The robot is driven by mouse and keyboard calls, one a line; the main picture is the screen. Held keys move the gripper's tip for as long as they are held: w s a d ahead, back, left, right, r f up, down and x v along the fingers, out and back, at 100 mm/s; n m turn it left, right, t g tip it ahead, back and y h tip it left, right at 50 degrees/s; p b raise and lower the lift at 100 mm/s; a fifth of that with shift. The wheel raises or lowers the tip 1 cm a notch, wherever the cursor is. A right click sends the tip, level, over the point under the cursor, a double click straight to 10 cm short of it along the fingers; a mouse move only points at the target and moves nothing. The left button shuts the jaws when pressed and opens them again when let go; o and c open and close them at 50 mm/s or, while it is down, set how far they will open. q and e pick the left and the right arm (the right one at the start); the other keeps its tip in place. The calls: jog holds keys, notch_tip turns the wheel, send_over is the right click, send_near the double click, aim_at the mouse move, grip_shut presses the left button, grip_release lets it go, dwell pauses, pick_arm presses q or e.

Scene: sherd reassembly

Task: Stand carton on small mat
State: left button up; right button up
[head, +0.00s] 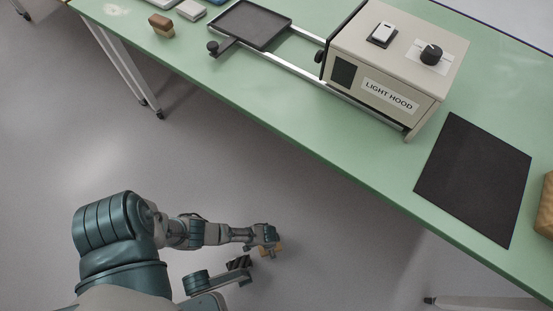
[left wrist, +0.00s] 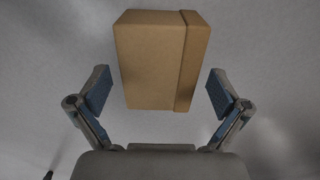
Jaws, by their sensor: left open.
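A plain brown carton (left wrist: 152,60) fills the upper middle of the left wrist view, with a darker band along its right side. My left gripper (left wrist: 159,88) is open, its two blue-padded fingers apart, one on each side of the carton's lower part, with gaps on both sides. In the head view my left gripper (head: 267,238) is low over the floor, in front of the table, and a small tan part of the carton (head: 277,248) shows beside it. A dark, flat mat (head: 473,180) lies bare on the green table at the right. My right gripper is not visible.
A beige light hood (head: 390,65) stands on the green table (head: 300,130), with a rail and dark tray (head: 249,24) to its left. A brown block (head: 161,26) lies farther left. A brown object (head: 545,207) is cut off at the right edge, beside the mat.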

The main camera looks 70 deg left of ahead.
pick_arm(q)
jog(key=shift+s+f, duration=0.3)
jog(key=shift+f, duration=0.55)
jog(key=shift+w+b, duration=0.3)
jog(key=shift+d+r, duration=0.15)
jog(key=shift+r, duration=0.05)
jog(key=shift+c, duration=0.2)
jog(key=c, duration=1.4)
